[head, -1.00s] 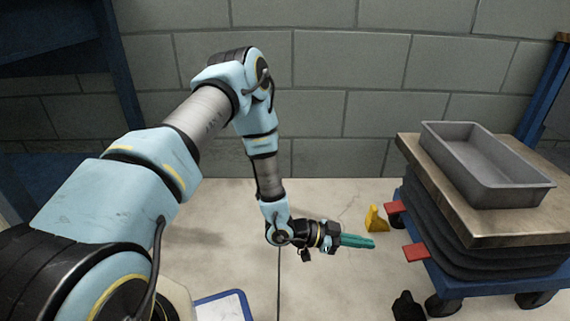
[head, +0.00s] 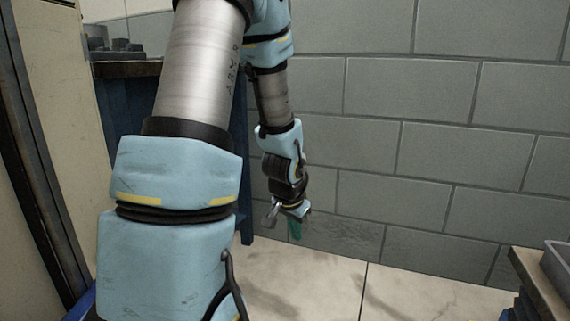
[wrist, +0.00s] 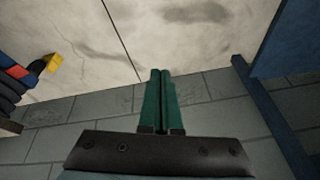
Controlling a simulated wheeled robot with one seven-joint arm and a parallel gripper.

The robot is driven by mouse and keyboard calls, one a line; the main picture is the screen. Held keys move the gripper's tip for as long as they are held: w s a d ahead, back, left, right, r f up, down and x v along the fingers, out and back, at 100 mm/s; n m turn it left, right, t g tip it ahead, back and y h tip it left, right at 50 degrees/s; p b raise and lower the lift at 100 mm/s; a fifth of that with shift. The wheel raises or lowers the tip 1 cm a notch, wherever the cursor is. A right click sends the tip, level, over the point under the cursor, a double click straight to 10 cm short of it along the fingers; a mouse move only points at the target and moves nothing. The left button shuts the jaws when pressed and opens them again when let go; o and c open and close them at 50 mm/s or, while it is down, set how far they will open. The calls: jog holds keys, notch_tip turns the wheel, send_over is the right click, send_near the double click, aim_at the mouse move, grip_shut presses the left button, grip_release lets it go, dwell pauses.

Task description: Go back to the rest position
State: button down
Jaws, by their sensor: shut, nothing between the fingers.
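My gripper (head: 295,232) hangs at the end of my arm in the middle of the head view, in front of the grey block wall. Its green fingers point down and are partly hidden behind the wrist. In the wrist view my gripper (wrist: 160,73) shows its two green fingers close together, with nothing between them. The fingers touch nothing that I can see.
The block wall (head: 440,130) stands behind my gripper, with pale floor (head: 325,280) below. A blue shelf frame (wrist: 285,130) stands at the right of the wrist view. A grey tray (head: 558,262) on a wooden top (head: 535,290) shows at the head view's right edge. A yellow piece (wrist: 54,63) lies on the floor.

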jog(key=s+a+r+n+g+y+p, duration=0.1)
jog(key=s+a+r+n+g+p, duration=0.1)
jog(key=s+a+r+n, duration=0.6)
notch_tip(320, 180, up, 39)
jog(key=s+a+m+p, duration=0.1)
jog(key=s+p, duration=0.1)
jog(key=p, duration=3.5)
jog(key=shift+s+a+m+p, duration=0.2)
jog(key=shift+m+p, duration=0.1)
jog(key=shift+p, duration=0.1)
jog(key=shift+f, duration=0.1)
